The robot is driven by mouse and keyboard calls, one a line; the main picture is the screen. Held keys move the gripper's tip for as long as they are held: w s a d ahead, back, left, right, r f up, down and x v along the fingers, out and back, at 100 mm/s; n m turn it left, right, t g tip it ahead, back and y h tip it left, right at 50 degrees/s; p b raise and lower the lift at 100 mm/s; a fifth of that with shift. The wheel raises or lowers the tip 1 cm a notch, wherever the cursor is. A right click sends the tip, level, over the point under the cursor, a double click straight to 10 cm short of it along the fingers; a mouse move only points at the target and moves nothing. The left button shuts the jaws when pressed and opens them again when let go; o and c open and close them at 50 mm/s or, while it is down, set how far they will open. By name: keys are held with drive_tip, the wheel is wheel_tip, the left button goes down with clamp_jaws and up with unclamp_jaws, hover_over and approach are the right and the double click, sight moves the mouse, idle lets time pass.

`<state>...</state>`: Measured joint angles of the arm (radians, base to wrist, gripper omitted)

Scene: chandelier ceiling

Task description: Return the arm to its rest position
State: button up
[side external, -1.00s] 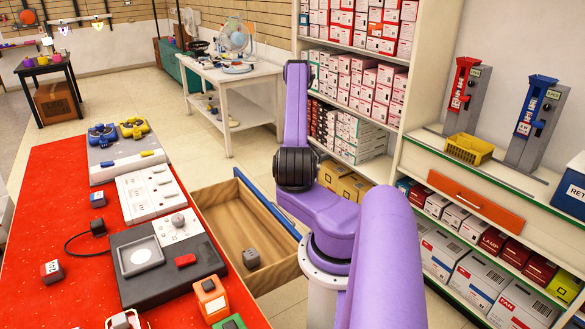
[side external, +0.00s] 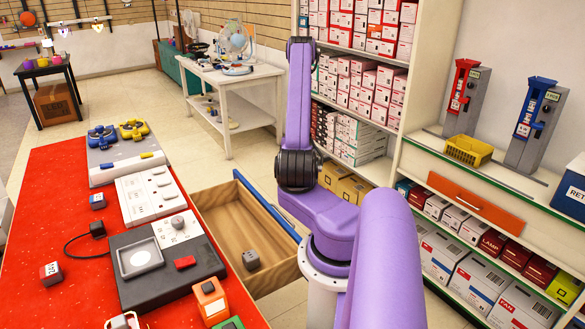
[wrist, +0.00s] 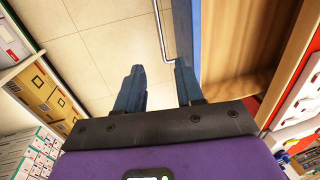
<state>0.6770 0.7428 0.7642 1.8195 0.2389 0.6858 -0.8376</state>
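My purple arm (side external: 299,105) stands folded and raised beside the open drawer (side external: 262,250), over the floor between the red table and the shelves. My gripper (wrist: 158,80) shows in the wrist view with its two dark blue-grey fingers apart. Bare floor tiles and part of a metal handle (wrist: 164,35) show between the fingers, and nothing is held. In the side external view I cannot make out the fingers. The drawer's blue front edge (wrist: 186,35) and wooden inside (wrist: 250,40) lie just right of the fingers in the wrist view.
A grey block (side external: 251,260) lies inside the drawer. The red table (side external: 50,190) at left carries a dark panel (side external: 150,297), switch boxes and small blocks. Shelves (side external: 400,105) with boxes stand behind and right of my arm. Open floor (side external: 215,165) lies beyond the drawer.

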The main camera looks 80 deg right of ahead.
drive_tip(key=shift+w, duration=0.1)
drive_tip(key=w+a+r+n+g, duration=0.1)
drive_tip(key=w+a+r+n, duration=0.15)
drive_tip(key=w+a, duration=0.4)
drive_tip(key=w+a+r+n, duration=0.2)
drive_tip(key=w+a+r, duration=0.25)
drive_tip(key=w, duration=0.35)
drive_tip(key=w+a+r+n, duration=0.2)
drive_tip(key=a+n, duration=0.1)
drive_tip(key=a, duration=0.6)
drive_tip(key=w+a+r+n, duration=0.2)
drive_tip(key=w+a+n, duration=0.1)
drive_tip(key=a, duration=0.6)
drive_tip(key=s+a+r+n+g+h, duration=0.1)
drive_tip(key=s+a+r+n, duration=0.15)
drive_tip(key=a, duration=0.45)
drive_tip(key=s+a+r+n, duration=0.1)
drive_tip(key=s+a+n, duration=0.1)
drive_tip(key=s+a, duration=0.35)
drive_tip(key=s+a+r+n, duration=0.2)
drive_tip(key=s+a+n, duration=0.4)
drive_tip(key=s, duration=0.8)
drive_tip(key=shift+a+r+t, duration=0.2)
drive_tip(key=shift+a+t, duration=0.1)
drive_tip(key=shift+a, duration=0.55)
